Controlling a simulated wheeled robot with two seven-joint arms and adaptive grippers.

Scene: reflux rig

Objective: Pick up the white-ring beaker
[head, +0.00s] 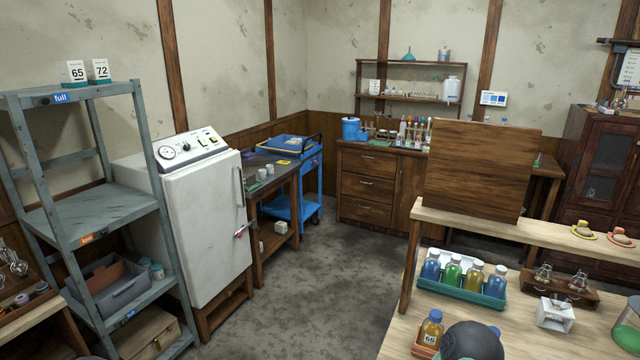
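I cannot make out a beaker with a white ring in the head view. A clear glass vessel with green liquid (627,328) stands at the right edge, partly cut off by the frame, and no white ring shows on it. Two small pale cups stand on the dark side table (284,166) beyond the white cabinet, too small to tell what they are. Neither of my grippers is in view.
A light wood bench (395,345) at lower right holds a green tray of capped bottles (459,288), an amber bottle (430,330) and a white stand (555,314). A grey shelf (90,225) and white cabinet (200,220) stand left. The floor (335,270) between is clear.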

